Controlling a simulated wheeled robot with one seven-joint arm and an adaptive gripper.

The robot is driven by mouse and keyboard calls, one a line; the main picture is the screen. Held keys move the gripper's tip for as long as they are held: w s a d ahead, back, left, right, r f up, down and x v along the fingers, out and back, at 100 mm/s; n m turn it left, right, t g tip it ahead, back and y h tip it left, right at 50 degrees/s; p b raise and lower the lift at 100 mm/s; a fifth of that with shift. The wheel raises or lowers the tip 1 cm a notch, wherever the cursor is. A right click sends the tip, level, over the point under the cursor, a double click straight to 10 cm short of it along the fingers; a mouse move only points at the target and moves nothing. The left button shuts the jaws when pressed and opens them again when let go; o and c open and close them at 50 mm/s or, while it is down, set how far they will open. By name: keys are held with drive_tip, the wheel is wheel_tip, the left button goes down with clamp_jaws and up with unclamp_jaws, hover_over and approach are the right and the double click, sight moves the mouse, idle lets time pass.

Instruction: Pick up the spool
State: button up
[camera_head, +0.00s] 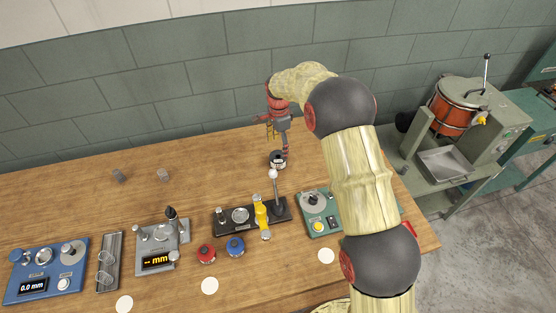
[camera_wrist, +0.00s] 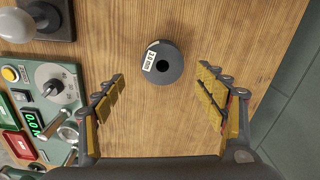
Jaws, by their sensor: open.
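The dark grey spool (camera_wrist: 172,70) with a white label and a centre hole sits on the wooden table in the wrist view. It also shows in the head view, below my gripper, as a small dark and white cylinder (camera_head: 278,160). My gripper (camera_wrist: 160,73) is open and empty, with one yellow-padded finger to each side of the spool and clear gaps between. The spool lies roughly centred between the fingertips in the picture. Its far side is hidden, and the exact height of the fingertips above the table is hard to tell. A red spool (camera_head: 206,254) and a blue spool (camera_head: 235,247) stand nearer the front.
A black coiling fixture (camera_head: 230,218) with a ball-topped lever stands just in front of the grey spool. A green control box (camera_head: 320,226) is to its right. Blue and grey gauges stand at the left. The table behind the spool is clear up to the wall.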

sight(278, 160)
drive_tip(key=f, duration=0.5)
drive_tip(key=f+b, duration=0.1)
drive_tip(key=f, duration=0.2)
drive_tip(key=shift+w+a+f, duration=0.1)
drive_tip(key=shift+w+f, duration=0.15)
drive_tip(key=shift+c, duration=1.1)
drive_tip(key=c, duration=1.4)
